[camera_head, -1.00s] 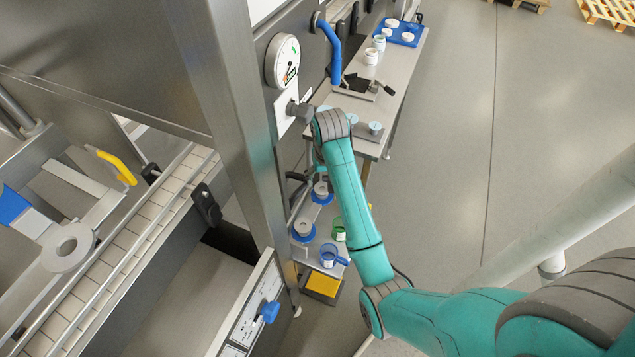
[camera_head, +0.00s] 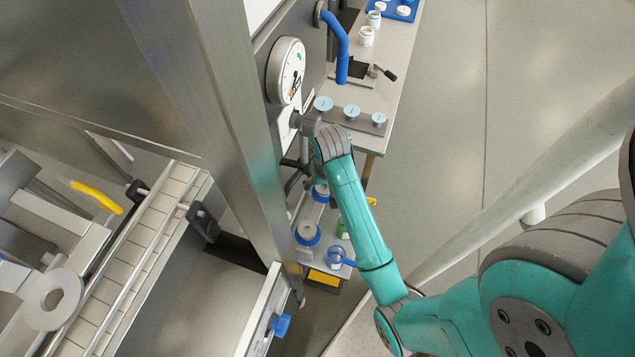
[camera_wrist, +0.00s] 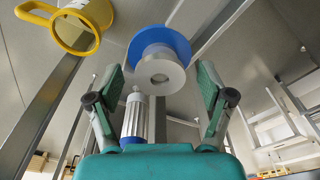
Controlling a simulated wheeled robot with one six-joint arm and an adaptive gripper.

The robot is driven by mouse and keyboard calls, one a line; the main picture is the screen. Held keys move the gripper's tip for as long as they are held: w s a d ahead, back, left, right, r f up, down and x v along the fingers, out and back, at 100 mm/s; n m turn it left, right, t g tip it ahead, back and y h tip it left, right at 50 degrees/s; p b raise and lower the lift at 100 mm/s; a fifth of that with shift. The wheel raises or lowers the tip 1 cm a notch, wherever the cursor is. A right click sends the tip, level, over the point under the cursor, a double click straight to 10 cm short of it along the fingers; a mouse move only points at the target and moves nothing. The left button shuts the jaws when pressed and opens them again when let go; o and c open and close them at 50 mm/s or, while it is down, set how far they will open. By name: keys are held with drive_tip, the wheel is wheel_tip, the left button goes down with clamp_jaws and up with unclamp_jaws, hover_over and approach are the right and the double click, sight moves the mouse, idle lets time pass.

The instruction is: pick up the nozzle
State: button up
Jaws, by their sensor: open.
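In the wrist view, a grey ring-shaped piece with a wide blue flange (camera_wrist: 160,64), which looks like the nozzle, appears between and beyond the fingertips. My gripper (camera_wrist: 161,76) is open, its two green fingers spread to either side, with nothing held. A whitish cylinder with a blue base (camera_wrist: 134,118) shows near the left finger. In the head view, similar grey-and-blue ring pieces (camera_head: 307,236) stand on a low shelf beside the machine. I cannot tell which one is before the gripper. My gripper is hidden behind my arm in the head view.
A steel post (camera_head: 215,120) and a round gauge (camera_head: 286,71) are left of my arm. The bench (camera_head: 385,90) lies beyond; open floor is right.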

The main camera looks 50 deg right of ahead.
drive_tip(key=shift+f, duration=0.4)
drive_tip(key=c, duration=1.4)
drive_tip(key=shift+w+r, duration=0.1)
